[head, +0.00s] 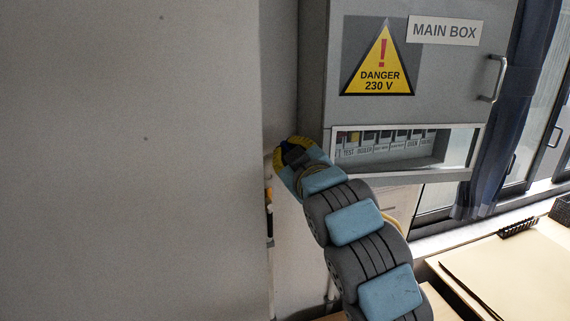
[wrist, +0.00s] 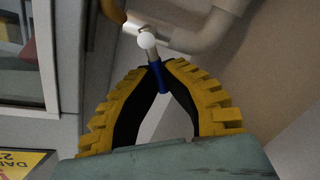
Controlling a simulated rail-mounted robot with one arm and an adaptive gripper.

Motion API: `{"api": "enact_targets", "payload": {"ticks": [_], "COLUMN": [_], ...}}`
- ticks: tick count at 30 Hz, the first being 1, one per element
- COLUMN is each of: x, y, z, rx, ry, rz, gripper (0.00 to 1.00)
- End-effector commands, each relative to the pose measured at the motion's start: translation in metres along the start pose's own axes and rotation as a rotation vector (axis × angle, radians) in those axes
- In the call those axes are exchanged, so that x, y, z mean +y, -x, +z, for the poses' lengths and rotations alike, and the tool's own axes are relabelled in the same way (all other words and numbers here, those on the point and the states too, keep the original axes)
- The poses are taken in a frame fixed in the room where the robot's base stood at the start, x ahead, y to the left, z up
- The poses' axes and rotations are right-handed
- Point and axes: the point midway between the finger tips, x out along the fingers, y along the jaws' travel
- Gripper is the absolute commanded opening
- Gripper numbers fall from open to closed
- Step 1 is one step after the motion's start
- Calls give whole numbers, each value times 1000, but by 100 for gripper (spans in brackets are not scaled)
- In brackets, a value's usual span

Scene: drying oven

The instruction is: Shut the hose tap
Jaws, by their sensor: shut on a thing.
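My gripper (wrist: 160,66) has yellow ribbed fingers with black inner pads. In the wrist view its tips are closed together on a blue tap handle (wrist: 162,82). A short metal stem with a white round end (wrist: 146,40) sticks out past the tips. A pale pipe (wrist: 207,32) bends just beyond it. In the head view my gripper (head: 284,156) is at the wall, by the lower left corner of the grey main box. There the tap is hidden behind my gripper and arm.
The grey main box (head: 312,70) with a danger sign (head: 378,68) and a breaker window (head: 390,145) is close to the right of my gripper. A large pale panel (head: 130,160) fills the left. A desk (head: 520,270) stands at the lower right.

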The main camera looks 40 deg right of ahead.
Motion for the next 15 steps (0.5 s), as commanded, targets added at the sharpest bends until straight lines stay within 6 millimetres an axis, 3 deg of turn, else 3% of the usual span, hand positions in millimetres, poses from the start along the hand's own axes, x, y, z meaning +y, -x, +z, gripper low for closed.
{"api": "enact_targets", "payload": {"ticks": [15], "x": [13], "y": [-1], "z": [8], "rx": [-9], "ry": [-386], "rz": [-2], "gripper": [0]}}
